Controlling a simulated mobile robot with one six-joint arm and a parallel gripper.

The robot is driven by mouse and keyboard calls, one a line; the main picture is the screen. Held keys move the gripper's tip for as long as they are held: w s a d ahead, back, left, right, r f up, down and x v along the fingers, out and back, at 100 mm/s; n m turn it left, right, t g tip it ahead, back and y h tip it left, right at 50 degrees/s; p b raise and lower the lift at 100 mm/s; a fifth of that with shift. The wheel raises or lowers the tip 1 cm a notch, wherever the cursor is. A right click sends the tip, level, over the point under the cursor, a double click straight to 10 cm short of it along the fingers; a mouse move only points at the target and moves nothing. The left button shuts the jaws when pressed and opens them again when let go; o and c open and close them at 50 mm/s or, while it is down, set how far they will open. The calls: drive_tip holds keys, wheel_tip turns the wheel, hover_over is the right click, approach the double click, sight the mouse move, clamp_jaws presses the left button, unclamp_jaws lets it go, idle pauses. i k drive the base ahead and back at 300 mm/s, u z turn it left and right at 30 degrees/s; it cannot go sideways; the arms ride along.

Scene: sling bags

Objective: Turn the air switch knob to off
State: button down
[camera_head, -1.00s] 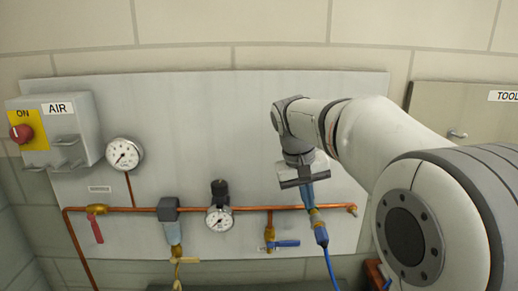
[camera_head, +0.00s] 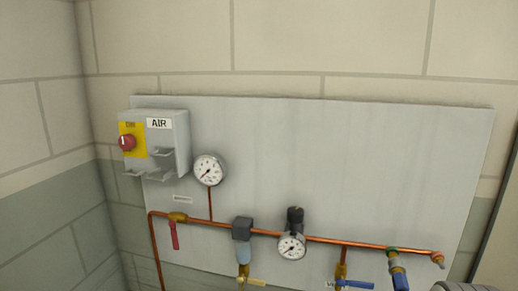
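The air switch box (camera_head: 178,143) is a grey box labelled AIR, mounted on the left part of the wall panel. Its red round knob (camera_head: 127,142) sits on a yellow plate (camera_head: 138,130) on the box's left-facing side. Dark lettering that reads ON is above the knob. The knob's exact pointer direction is too small to tell. My gripper is out of view, and nothing touches the knob. Only a grey rounded piece, probably of my arm, shows at the bottom right edge.
Grey handles (camera_head: 160,174) stick out below the box. A gauge (camera_head: 209,169) is right of it. A copper pipe (camera_head: 340,242) runs below with a red valve handle (camera_head: 174,236), a regulator gauge (camera_head: 291,246) and a blue handle (camera_head: 354,284). A side wall (camera_head: 50,170) stands at left.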

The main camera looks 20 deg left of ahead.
sight(127, 141)
drive_tip(key=z, duration=0.1)
drive_tip(key=k, duration=0.55)
drive_tip(key=u, duration=2.2)
drive_tip(key=k, duration=1.2)
drive_tip(key=z, duration=0.55)
drive_tip(key=i, duration=1)
drive_tip(key=z, duration=0.05)
